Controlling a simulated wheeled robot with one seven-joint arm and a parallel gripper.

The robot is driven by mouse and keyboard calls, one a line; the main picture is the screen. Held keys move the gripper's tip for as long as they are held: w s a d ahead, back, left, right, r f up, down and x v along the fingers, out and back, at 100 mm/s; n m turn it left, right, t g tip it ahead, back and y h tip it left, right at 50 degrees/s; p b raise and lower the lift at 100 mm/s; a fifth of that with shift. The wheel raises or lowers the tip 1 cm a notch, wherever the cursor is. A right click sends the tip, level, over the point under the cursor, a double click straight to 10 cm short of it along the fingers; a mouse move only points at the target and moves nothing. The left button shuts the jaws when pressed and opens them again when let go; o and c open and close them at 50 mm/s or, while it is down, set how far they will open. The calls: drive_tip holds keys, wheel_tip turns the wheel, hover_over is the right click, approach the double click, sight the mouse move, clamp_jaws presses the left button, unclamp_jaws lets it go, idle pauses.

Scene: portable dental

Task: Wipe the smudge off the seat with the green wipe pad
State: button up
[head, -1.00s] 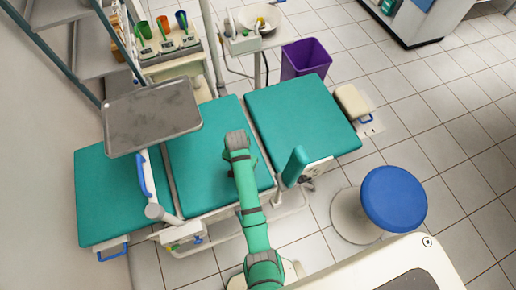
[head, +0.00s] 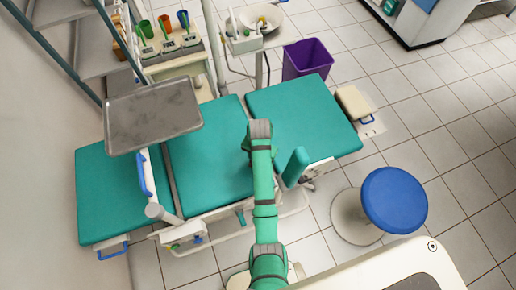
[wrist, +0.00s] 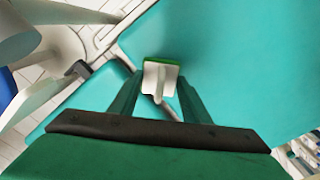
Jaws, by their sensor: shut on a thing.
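The green wipe pad (wrist: 150,60) has a white grip (wrist: 160,78) and shows in the wrist view between my gripper's fingers (wrist: 155,88). My gripper is shut on the white grip. The pad is over the teal cushion (wrist: 230,65), near an edge; whether it touches the surface is unclear. In the head view, my wrist is over the right edge of the middle cushion (head: 205,150), near the gap to the right cushion (head: 290,110). My wrist hides the fingers and pad there. No smudge can be made out in either view.
A grey metal tray (head: 150,115) overhangs the left and middle cushions. A teal upright armrest (head: 296,166) stands just right of my arm. A blue stool (head: 394,200) and a purple bin (head: 305,60) are to the right. Cups (head: 165,24) stand behind the chair.

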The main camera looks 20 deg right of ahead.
drive_tip(key=shift+s+r, duration=0.1)
drive_tip(key=shift+r, duration=2.7)
drive_tip(key=shift+a+f, duration=0.1)
